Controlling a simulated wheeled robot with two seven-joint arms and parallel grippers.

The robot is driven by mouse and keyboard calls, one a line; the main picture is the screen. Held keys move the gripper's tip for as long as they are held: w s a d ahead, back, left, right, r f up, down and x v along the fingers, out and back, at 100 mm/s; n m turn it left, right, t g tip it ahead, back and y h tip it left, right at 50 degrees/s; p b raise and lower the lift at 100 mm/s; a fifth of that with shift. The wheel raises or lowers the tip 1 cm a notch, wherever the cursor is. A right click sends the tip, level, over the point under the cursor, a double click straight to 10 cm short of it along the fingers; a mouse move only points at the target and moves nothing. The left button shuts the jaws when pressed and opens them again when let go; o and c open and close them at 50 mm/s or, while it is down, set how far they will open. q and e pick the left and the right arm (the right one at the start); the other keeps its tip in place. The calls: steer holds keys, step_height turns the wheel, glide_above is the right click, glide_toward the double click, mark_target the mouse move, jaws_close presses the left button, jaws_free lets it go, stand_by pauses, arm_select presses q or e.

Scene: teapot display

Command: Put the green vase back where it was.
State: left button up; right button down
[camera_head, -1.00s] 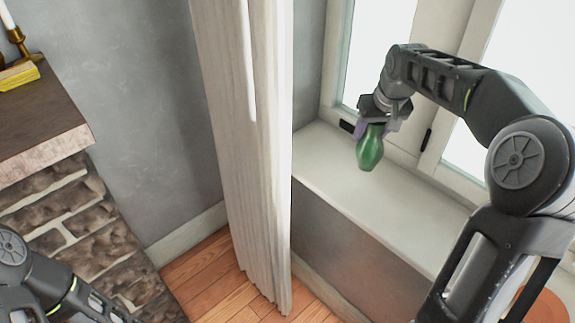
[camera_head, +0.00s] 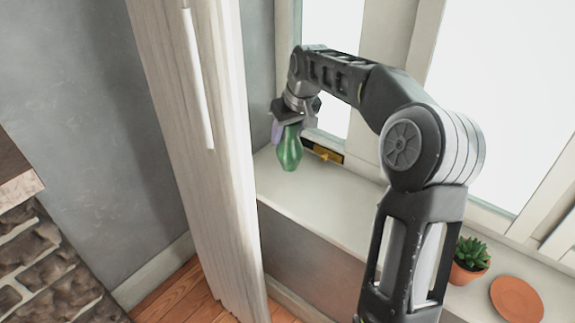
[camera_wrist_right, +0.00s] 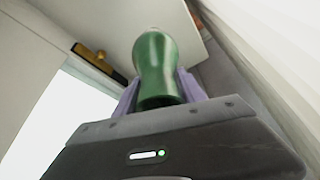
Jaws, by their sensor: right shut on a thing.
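The green vase (camera_head: 289,150) is in my right gripper (camera_head: 287,128), which is shut on it. The gripper's purple fingers clasp the vase at its upper end, and the vase hangs nearly upright. In the head view it appears over the far left part of the white window sill (camera_head: 330,208); I cannot tell whether its base touches the sill. In the right wrist view the vase (camera_wrist_right: 158,65) stands out between the two purple fingers, with the sill's pale surface beyond it. My left gripper is not in view.
A potted succulent (camera_head: 469,258) and a terracotta saucer (camera_head: 517,298) are on the sill at the right. The sill's middle looks clear.

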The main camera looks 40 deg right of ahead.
mark_target(287, 143)
steer(key=shift+f, duration=1.7)
steer(key=shift+f, duration=1.85)
steer(key=shift+f, duration=0.1)
steer(key=shift+f, duration=0.2)
steer(key=c, duration=0.7)
jaws_free()
steer(key=shift+r, duration=0.1)
steer(key=shift+o, duration=0.2)
